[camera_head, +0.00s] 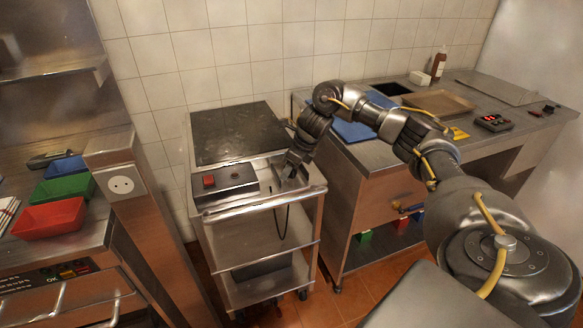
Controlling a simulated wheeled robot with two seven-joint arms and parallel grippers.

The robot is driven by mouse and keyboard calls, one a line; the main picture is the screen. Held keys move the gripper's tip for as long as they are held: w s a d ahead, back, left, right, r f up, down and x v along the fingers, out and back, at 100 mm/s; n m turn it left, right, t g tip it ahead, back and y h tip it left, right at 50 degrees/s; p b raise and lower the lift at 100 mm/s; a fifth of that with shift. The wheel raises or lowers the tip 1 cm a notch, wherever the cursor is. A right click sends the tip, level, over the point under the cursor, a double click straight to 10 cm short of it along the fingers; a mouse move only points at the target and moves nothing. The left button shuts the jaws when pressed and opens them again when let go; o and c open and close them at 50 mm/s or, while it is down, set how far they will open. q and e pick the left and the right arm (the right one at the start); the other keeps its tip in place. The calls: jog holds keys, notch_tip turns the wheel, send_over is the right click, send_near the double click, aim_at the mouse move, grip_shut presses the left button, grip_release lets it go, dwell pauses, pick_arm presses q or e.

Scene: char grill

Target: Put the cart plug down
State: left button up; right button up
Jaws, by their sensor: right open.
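The steel cart (262,228) stands left of centre, with a dark hob plate (237,132) on top and a switch panel (224,184) in front. My right gripper (287,177) is open and points down at the cart's right front corner, right of the switch panel. A dark cable (279,238) hangs in a loop over the cart's front below the gripper. I cannot pick out the cart plug clearly; it is small and dark, or hidden by the fingers. A wall socket (121,185) is on the steel post at left. My left gripper is not in view.
Red (48,219), green (64,188) and blue trays sit on the left counter. The right counter holds a blue board (352,130), a cutting board (437,103), a sauce bottle (439,63) and a black device (491,122).

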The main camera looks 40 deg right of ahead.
jog(key=p+v, duration=0.1)
jog(key=v, duration=0.5)
jog(key=shift+r, duration=0.4)
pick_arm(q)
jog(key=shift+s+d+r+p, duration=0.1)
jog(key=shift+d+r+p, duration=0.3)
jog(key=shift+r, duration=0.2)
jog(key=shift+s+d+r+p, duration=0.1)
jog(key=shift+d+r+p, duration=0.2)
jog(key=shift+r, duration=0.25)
pick_arm(e)
jog(key=shift+v, duration=2.6)
